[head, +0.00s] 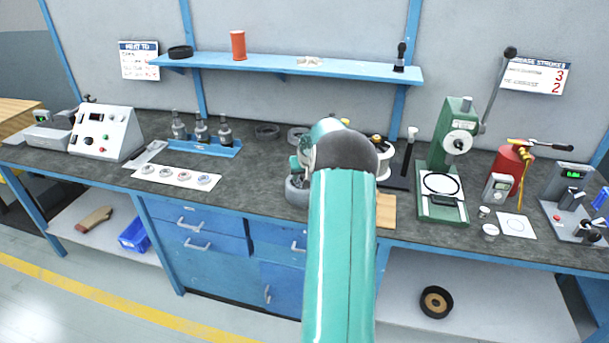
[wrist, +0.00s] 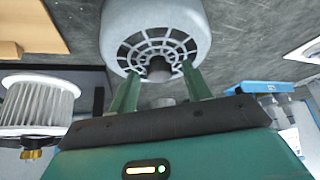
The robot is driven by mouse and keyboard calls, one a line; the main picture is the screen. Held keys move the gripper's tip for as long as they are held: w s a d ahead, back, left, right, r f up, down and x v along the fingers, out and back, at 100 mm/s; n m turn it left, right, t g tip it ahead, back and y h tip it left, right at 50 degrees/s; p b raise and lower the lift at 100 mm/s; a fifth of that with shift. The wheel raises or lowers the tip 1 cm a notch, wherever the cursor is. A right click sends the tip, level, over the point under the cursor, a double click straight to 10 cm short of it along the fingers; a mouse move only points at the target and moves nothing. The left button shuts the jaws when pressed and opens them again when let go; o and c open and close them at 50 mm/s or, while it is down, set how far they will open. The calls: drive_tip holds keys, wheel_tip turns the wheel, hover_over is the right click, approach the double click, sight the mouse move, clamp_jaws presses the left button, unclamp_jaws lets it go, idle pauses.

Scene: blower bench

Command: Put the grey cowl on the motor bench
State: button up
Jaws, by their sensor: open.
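The grey cowl (wrist: 155,28) is a rounded grey cup with a dark slotted grille and a central hole. In the wrist view it fills the top middle. My gripper (wrist: 160,82) is open, its two green fingers apart at the grille's lower edge, with nothing clearly clamped; I cannot tell whether they touch it. In the head view, my arm hides most of that spot; a grey rounded piece (head: 296,192) that looks like the cowl shows just left of it on the long dark-topped bench (head: 255,184). I cannot tell which part is the motor bench.
A white pleated filter (wrist: 38,106) is left in the wrist view. A green press (head: 446,165) and red bottle (head: 508,172) stand right of my arm. A blue rack (head: 205,147) and white strip of small parts (head: 172,176) lie left. A blue shelf (head: 285,68) hangs above.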

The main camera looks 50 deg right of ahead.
drive_tip(key=v, duration=1.2)
drive_tip(key=a+r+n, duration=0.1)
drive_tip(key=a+r, duration=0.3)
drive_tip(key=a, duration=0.7)
drive_tip(key=a+r+n+y, duration=0.15)
drive_tip(key=a+r, duration=0.25)
drive_tip(key=a, duration=0.7)
drive_tip(key=a+r+n, duration=0.2)
drive_tip(key=a+r, duration=0.2)
drive_tip(key=a, duration=0.7)
drive_tip(key=s+a+f+n+t+y, duration=0.1)
drive_tip(key=s+a+n+y, duration=0.1)
drive_tip(key=s+a, duration=1.5)
drive_tip(key=a+n, duration=0.1)
drive_tip(key=a, duration=0.2)
drive_tip(key=shift+s+a+n, duration=0.2)
drive_tip(key=shift+a+n, duration=0.15)
drive_tip(key=shift+f+y, duration=0.1)
drive_tip(key=shift+y, duration=0.15)
drive_tip(key=shift+c, duration=1.4)
